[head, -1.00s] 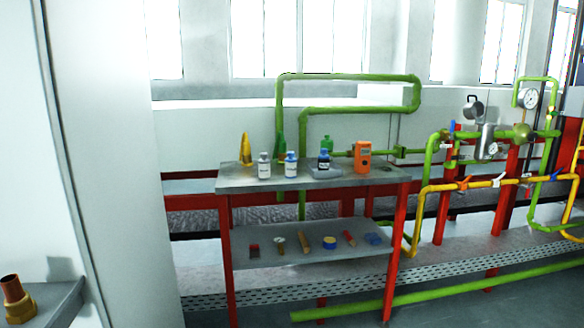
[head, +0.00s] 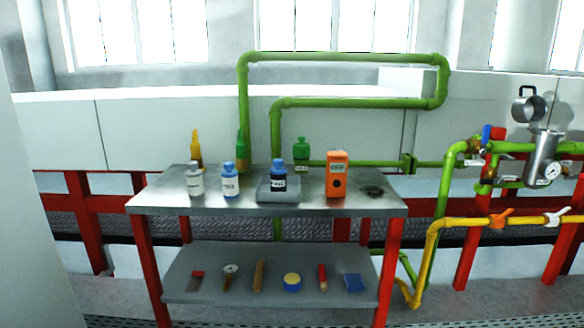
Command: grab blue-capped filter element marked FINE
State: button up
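Two blue-capped cylinders stand on the top of the metal table (head: 340,206) in the head view. One is a white cylinder with a blue cap (head: 230,182) and a pale label, standing directly on the tabletop. The other is a blue-capped cylinder with a dark label (head: 278,178), seated on a grey block (head: 278,196). A grey-capped white cylinder (head: 194,182) stands left of them. The labels are too small to read, so I cannot tell which is marked FINE. My gripper is not in view.
An orange box (head: 337,175), a dark flat item (head: 372,191), yellow (head: 196,150) and green bottles (head: 301,152) share the tabletop. The lower shelf (head: 210,262) holds several small tools. Green pipes (head: 340,57) run behind; yellow piping (head: 470,222) stands right.

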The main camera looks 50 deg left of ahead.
aim_at(231, 187)
jog(key=u, duration=0.05)
jog(key=i, duration=1.55)
jog(key=u, duration=4.6)
jog(key=i, duration=1.05)
jog(key=z, duration=0.1)
